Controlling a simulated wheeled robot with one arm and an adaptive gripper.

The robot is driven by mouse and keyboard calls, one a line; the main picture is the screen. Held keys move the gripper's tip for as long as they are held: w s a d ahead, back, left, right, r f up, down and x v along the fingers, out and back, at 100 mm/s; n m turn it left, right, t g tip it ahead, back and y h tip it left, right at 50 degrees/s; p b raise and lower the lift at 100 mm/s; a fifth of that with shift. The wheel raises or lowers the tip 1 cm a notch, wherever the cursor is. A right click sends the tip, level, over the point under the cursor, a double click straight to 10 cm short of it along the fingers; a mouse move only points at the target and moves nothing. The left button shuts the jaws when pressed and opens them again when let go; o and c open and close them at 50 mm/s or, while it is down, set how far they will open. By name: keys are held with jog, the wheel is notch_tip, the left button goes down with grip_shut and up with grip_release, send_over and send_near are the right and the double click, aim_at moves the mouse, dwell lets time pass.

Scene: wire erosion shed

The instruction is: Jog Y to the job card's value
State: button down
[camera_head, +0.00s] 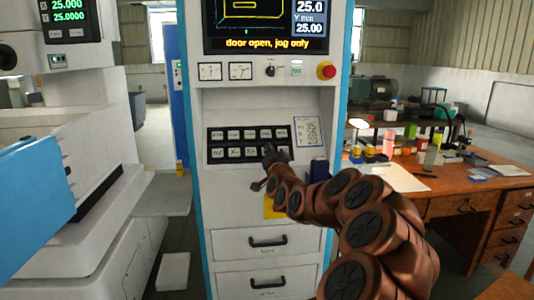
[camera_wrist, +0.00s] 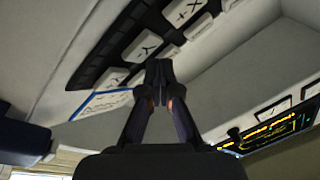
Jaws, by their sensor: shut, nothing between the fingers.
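The black jog keypad (camera_head: 232,152) with two rows of pale keys is on the cabinet's recessed panel. My gripper (camera_head: 268,152) is at its lower right part, fingers shut and empty. In the wrist view my fingertips (camera_wrist: 160,72) are close to the keys, beside a key marked Y (camera_wrist: 143,45); an X+ key (camera_wrist: 187,12) is farther up. I cannot tell whether they touch a key. The job card (camera_head: 308,132) is right of the keypad; its writing is too small to read. The screen (camera_head: 268,22) reads Y 25.00 and "door open, jog only".
A red stop button (camera_head: 326,71) and a small selector knob (camera_head: 270,71) sit below the screen. The machine's readout (camera_head: 66,12) at left shows X and Y near 25. A cluttered wooden desk (camera_head: 395,181) stands right of the cabinet; drawers (camera_head: 262,243) are below.

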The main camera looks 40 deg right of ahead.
jog(key=shift+w+d+f+b, duration=0.3)
jog(key=shift+w+f+b, duration=0.15)
jog(key=shift+b, duration=0.15)
dwell(0.9)
jog(key=shift+s+r, duration=0.15)
jog(key=shift+s+a+r+b, duration=0.35)
jog(key=shift+s+a+b, duration=0.05)
dwell(0.5)
jog(key=s+a+r, duration=0.1)
jog(key=s+a+r+b, duration=0.1)
jog(key=s+r, duration=0.1)
jog(key=shift+s+a, duration=0.15)
jog(key=shift+a, duration=0.05)
dwell(0.4)
dwell(2.6)
